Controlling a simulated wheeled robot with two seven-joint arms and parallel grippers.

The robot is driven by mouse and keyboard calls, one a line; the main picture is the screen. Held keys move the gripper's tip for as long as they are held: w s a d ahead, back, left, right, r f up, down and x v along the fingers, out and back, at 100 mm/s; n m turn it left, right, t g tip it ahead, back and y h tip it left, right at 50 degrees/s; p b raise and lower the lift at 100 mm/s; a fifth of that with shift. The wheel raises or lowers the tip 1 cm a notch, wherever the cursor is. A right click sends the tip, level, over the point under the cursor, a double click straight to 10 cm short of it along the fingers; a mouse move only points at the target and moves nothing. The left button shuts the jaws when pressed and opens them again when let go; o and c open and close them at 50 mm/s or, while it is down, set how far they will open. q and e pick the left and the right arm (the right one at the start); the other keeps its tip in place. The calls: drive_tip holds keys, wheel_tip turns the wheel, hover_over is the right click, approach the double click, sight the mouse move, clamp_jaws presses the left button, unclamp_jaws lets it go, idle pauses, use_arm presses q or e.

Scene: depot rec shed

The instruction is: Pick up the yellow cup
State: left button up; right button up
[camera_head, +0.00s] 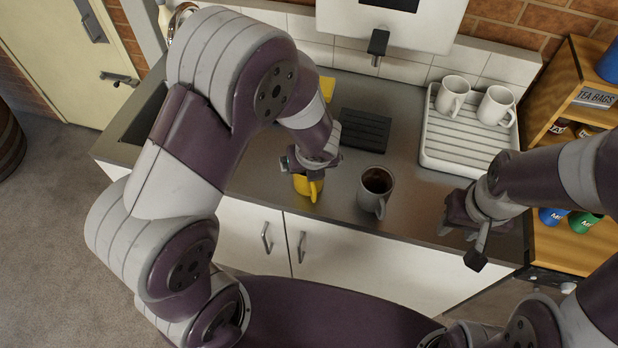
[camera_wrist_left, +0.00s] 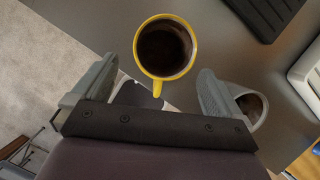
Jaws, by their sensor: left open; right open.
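The yellow cup (camera_head: 308,187) stands upright on the counter near its front edge, partly hidden behind my left gripper (camera_head: 311,168) in the head view. In the left wrist view the yellow cup (camera_wrist_left: 166,47) is seen from above, with dark contents and its handle toward my gripper. My left gripper (camera_wrist_left: 152,88) is open, and the cup lies ahead of and between its two fingers, with no visible contact. My right gripper (camera_head: 461,242) is open and empty above the right front of the counter.
A grey mug (camera_head: 372,203) of dark drink stands just right of the cup. Behind are a black drip grid (camera_head: 364,130) and a white draining tray (camera_head: 440,158) with two white mugs (camera_head: 453,94). A wooden shelf (camera_head: 562,240) stands at the right.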

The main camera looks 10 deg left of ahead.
use_arm(q)
drive_tip(key=b+x, duration=0.1)
drive_tip(key=x, duration=0.6)
drive_tip(key=shift+w+d, duration=0.1)
drive_tip(key=shift+d, duration=0.1)
drive_tip(key=shift+w+a+f, duration=0.15)
drive_tip(key=shift+w+f, duration=0.25)
drive_tip(key=shift+f, duration=0.05)
drive_tip(key=shift+s+r, duration=0.1)
drive_tip(key=shift+r, duration=0.05)
drive_tip(key=c, duration=1.1)
